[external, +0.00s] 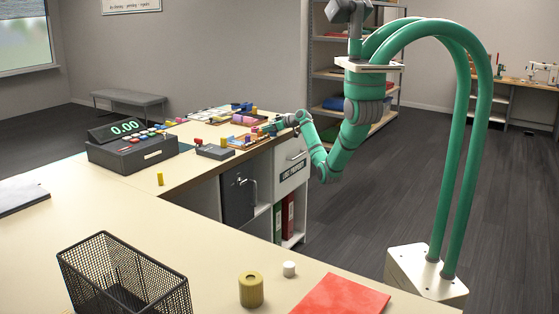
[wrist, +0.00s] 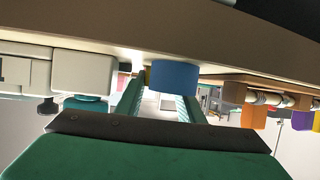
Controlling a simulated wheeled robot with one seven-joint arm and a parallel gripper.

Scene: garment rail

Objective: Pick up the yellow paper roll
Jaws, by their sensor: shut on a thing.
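My gripper (external: 273,128) is at the far right edge of the counter, small in the external view. In the wrist view its two green fingers (wrist: 160,98) close in on a blue cylinder (wrist: 175,76) at their tips. A sliver of yellow (wrist: 148,75) shows just left of the blue cylinder; what it belongs to is hidden. A small yellow roll (external: 160,179) stands upright on the counter, well left of my gripper. A larger dull yellow roll (external: 251,290) with a hole in its top stands on the near counter, far from my gripper.
A till (external: 132,150), a small card terminal (external: 215,151) and a board with coloured pieces (external: 245,140) stand near the gripper. A wire basket (external: 125,278), a white roll (external: 289,269) and a red sheet (external: 343,296) are on the near counter. Its middle is clear.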

